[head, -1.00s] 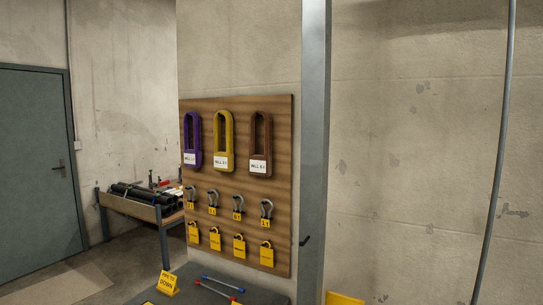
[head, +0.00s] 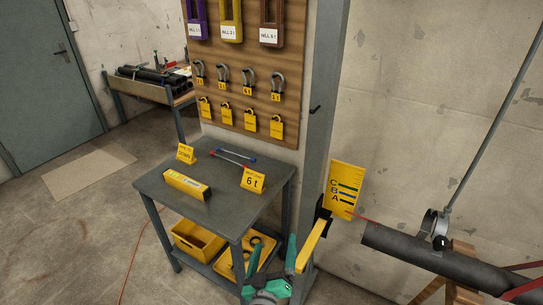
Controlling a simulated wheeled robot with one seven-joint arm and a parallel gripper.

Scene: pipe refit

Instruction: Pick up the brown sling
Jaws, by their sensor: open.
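The brown sling (head: 281,18) hangs at the upper right of the wooden board, with a white label reading about WLL 6 t; its top is cut off by the picture edge. A yellow sling (head: 239,20) and a purple sling (head: 189,12) hang to its left. My gripper (head: 272,246), with teal fingers, is at the bottom of the head view. Its fingers are spread and nothing shows between them. It is well below the brown sling and in front of the small table.
Shackles and yellow tags hang on the board (head: 292,100) below the slings. The grey table (head: 215,212) holds a yellow level (head: 187,186), rods and signs, including a 6 t sign (head: 253,180). A grey post (head: 322,120) stands right of the board. A dark pipe (head: 405,245) lies at right.

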